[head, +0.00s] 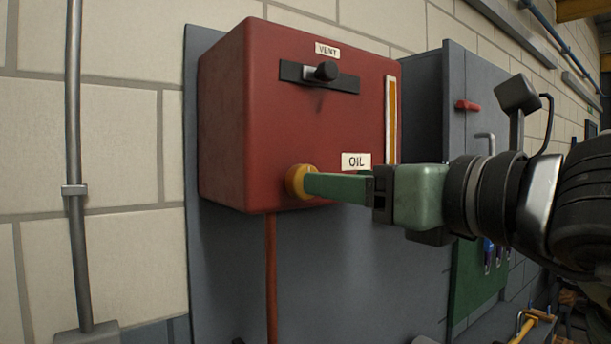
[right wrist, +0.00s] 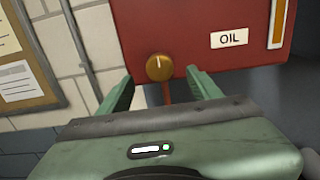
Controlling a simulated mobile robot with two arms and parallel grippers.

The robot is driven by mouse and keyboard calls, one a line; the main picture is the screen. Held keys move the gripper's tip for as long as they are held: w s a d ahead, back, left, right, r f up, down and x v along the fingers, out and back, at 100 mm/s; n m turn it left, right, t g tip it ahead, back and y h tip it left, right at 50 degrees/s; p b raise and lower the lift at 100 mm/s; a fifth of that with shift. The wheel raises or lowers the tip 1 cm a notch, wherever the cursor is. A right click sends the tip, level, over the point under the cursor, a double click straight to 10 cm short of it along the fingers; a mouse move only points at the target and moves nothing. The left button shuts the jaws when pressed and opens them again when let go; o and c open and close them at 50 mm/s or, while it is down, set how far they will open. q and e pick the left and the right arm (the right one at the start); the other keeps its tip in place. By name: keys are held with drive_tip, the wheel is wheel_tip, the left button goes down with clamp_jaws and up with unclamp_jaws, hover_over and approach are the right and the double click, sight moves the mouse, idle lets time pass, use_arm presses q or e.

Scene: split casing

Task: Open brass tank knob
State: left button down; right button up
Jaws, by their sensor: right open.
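The brass knob (head: 294,181) is a round, yellowish knob low on the front of the red tank (head: 270,115), left of the OIL label (head: 356,161). In the right wrist view the knob (right wrist: 159,67) shows a pale line pointing up. My right gripper (head: 309,184) reaches in from the right, with green fingers. In the right wrist view the gripper (right wrist: 159,76) is open, one finger on each side of the knob, with gaps visible on both sides. In the head view a finger hides part of the knob. My left gripper is out of view.
A black vent slide (head: 325,72) with a knob sits higher on the tank, under a VENT label. An amber sight strip (head: 391,120) runs down its right side. A reddish pipe (head: 271,280) drops below. A grey cabinet (head: 462,100) stands at the right.

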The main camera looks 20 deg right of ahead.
sight(300, 181)
drive_tip(key=p+x, duration=0.3)
drive_tip(key=x, duration=0.4)
drive_tip(key=shift+f, duration=0.1)
drive_tip(key=shift+w, duration=0.1)
drive_tip(key=c, duration=1.3)
drive_tip(key=n+b, duration=0.3)
drive_tip(key=n, duration=0.2)
drive_tip(key=n+b, duration=0.3)
drive_tip(key=n, duration=0.3)
drive_tip(key=n+b, duration=0.3)
drive_tip(key=n, duration=0.2)
drive_tip(key=shift+a+f+n+b, duration=0.2)
drive_tip(key=shift+a+n+b, duration=0.1)
drive_tip(key=shift+n, duration=0.1)
drive_tip(key=shift+c, duration=0.2)
